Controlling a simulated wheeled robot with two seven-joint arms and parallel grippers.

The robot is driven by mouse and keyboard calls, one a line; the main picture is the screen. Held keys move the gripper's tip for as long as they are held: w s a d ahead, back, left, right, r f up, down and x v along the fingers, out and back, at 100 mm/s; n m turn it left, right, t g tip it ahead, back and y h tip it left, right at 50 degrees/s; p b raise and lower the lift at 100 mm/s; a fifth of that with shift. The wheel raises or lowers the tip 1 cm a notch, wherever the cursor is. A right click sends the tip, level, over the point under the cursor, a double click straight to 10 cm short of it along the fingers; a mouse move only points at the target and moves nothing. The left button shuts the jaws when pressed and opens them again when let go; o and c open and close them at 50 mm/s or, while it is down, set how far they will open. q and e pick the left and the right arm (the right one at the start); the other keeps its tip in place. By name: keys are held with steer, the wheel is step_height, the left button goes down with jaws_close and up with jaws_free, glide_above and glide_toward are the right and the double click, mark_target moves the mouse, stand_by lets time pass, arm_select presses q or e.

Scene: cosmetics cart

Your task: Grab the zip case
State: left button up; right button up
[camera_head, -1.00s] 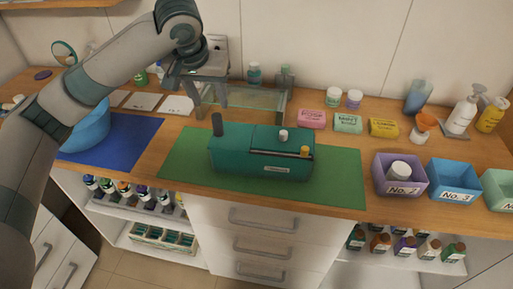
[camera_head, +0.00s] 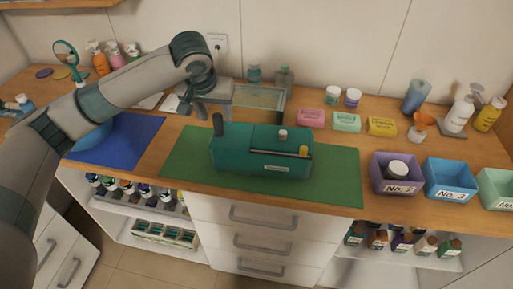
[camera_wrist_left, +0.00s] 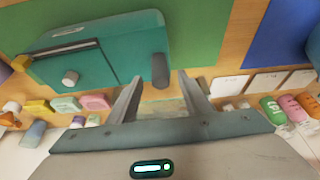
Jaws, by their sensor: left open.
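The teal zip case (camera_head: 240,157) lies on a green mat (camera_head: 338,180) at the middle of the counter. It has a dark upright tab at its left end, a dark line along its top, and a white and a yellow knob. My left gripper (camera_head: 193,107) is open and empty, above and behind the case's left end, apart from it. In the left wrist view the case (camera_wrist_left: 120,45) lies at upper left, and its dark tab (camera_wrist_left: 160,70) shows just beyond the open fingers (camera_wrist_left: 158,90). My right gripper is not in view.
A blue mat (camera_head: 135,135) with a blue bowl is on the left. A glass stand (camera_head: 258,97) is behind the case. Soap boxes (camera_head: 346,122), bottles and numbered bins (camera_head: 450,180) fill the right. The green mat's right part is clear.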

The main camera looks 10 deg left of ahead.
arm_select(q)
steer(key=shift+p+x, duration=0.6)
steer(key=shift+x, duration=1.35)
steer(key=shift+s, duration=0.2)
steer(key=shift+c, duration=0.3)
jaws_close()
